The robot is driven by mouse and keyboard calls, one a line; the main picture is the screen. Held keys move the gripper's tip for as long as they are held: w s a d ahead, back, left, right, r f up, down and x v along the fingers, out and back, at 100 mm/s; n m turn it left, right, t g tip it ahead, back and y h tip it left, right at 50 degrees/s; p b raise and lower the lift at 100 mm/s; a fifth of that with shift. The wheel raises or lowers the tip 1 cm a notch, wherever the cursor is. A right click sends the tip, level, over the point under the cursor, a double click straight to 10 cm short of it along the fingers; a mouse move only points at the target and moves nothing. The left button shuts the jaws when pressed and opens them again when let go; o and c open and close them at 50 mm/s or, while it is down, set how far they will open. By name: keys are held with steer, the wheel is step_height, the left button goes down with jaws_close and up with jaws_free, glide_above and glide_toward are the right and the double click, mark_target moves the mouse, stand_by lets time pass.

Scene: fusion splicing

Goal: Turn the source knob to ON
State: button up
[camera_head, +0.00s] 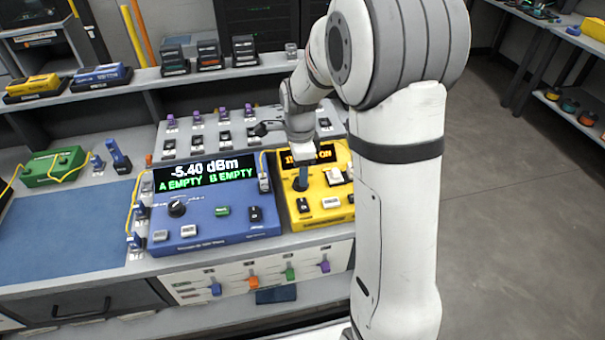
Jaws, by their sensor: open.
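The yellow unit (318,214) stands on the bench to the right of the blue meter. Its orange display (325,157) is partly covered by my arm, and the readable end of its text says "ON". My gripper (301,184) points down over the left part of the yellow unit, just below the display, with its jaws open. A dark round shape shows at the fingertips, probably the source knob; its pointer is hidden, and I cannot tell whether the fingers touch it.
The blue meter (222,222) shows "-5.40 dBm" and "A EMPTY B EMPTY", with a black knob (177,208). A blue mat (60,235) lies to its left, with a green box (52,168) behind. A shelf (140,78) runs along the back. Open floor lies right.

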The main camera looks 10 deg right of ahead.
step_height(320, 180, up, 5)
steer(key=shift+f, duration=0.1)
stand_by(0.5)
steer(key=shift+s+r, duration=0.2)
steer(key=shift+r, duration=0.05)
steer(key=s+d+r+n+t, duration=0.1)
steer(key=s+r+n, duration=0.2)
steer(key=s+n, duration=0.6)
steer(key=s+r+n+t, duration=0.1)
steer(key=s+r+n, duration=0.2)
steer(key=s+n, duration=0.6)
steer(key=s, duration=0.3)
steer(key=shift+d+t+p, duration=0.3)
steer(key=shift+d+p, duration=0.1)
steer(key=shift+s, duration=0.1)
